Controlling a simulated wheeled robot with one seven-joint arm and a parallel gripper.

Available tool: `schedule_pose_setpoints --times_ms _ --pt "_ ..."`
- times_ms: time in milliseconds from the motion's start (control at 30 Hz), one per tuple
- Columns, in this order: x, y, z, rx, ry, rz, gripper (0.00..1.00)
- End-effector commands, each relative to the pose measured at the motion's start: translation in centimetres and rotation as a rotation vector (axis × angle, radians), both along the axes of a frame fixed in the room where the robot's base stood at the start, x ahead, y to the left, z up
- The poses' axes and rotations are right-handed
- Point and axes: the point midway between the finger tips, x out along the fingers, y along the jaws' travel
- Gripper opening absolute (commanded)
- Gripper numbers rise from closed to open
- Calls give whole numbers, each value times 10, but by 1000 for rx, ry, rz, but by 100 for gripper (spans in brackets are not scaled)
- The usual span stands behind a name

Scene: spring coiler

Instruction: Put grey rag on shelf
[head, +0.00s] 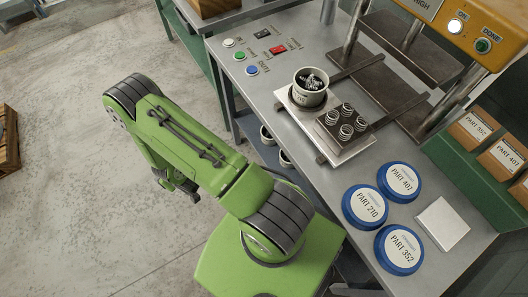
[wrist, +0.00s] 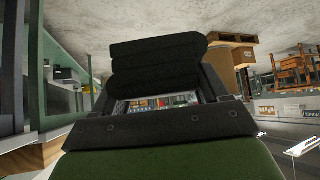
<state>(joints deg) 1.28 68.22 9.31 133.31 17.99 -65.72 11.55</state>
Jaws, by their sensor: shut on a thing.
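My gripper (head: 176,186) hangs at the end of my green arm, left of the workbench and over the floor, in the head view. The rag cannot be made out in the head view, where my arm hides part of the hand. A low shelf (head: 258,146) under the workbench shows partly, with cups on it; my arm covers its lower part.
The workbench (head: 288,62) carries buttons, a cup of springs (head: 310,87), a spring plate (head: 343,125), blue-rimmed part discs (head: 400,181) and a press (head: 380,60). A green bench (head: 192,42) stands behind. The concrete floor (head: 70,150) at left is open; a wooden crate (head: 8,140) stands at its edge.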

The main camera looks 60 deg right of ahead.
Motion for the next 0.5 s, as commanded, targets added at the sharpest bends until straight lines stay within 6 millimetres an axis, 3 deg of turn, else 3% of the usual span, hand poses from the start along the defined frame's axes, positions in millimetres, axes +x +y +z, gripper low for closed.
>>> schedule_pose_setpoints --times_ms 267,500 --pt "30 -24 -20 0 -2 -100 40" --pt "26 -96 -69 -3 8 -409 40"
